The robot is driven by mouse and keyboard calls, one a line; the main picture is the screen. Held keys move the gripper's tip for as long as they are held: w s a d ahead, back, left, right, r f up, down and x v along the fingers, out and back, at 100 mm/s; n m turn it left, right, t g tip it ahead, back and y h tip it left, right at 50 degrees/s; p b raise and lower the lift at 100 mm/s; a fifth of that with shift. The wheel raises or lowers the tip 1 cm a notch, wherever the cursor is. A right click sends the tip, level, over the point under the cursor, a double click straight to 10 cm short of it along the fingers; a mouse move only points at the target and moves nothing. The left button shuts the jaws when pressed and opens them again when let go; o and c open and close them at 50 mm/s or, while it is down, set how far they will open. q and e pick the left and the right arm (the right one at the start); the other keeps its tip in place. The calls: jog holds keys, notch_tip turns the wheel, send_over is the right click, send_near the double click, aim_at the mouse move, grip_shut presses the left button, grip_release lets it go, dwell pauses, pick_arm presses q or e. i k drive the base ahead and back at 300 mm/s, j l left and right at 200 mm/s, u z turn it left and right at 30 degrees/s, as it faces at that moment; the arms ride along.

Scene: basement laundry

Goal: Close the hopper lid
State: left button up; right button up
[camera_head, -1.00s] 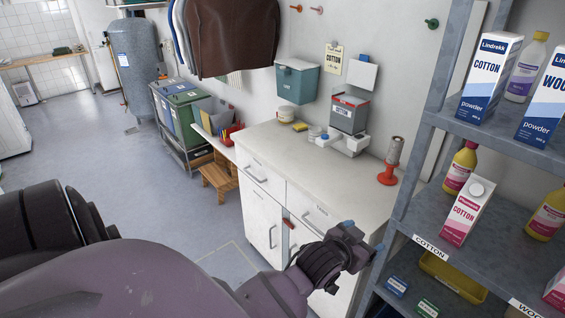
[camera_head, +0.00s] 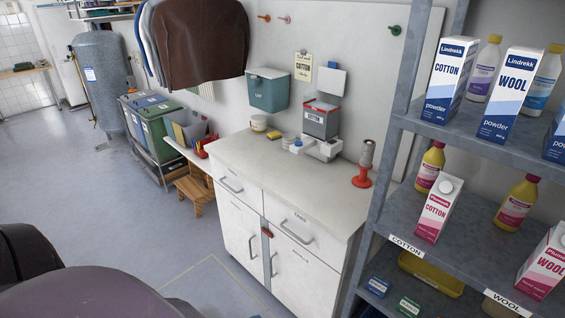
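The hopper (camera_head: 320,121) is a grey box with a red-edged top, on a white base at the back of the white counter. A white panel with a blue tab stands up behind its top and looks like its raised lid (camera_head: 331,81); the hinge is too small to make out. Neither gripper is in view. Only purple and black parts of my own arm show at the lower left.
The counter (camera_head: 275,168) has free room in front of the hopper. A grey shelf (camera_head: 455,222) with cartons and bottles rises at the right. A teal bin (camera_head: 268,91) hangs on the wall.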

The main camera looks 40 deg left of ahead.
aim_at(331, 80)
jog(key=i+j, duration=0.1)
jog(key=j, duration=0.35)
jog(key=i+j, duration=0.1)
jog(key=j, duration=0.85)
jog(key=i+j, duration=0.15)
jog(key=j, duration=0.35)
jog(key=i+z, duration=0.05)
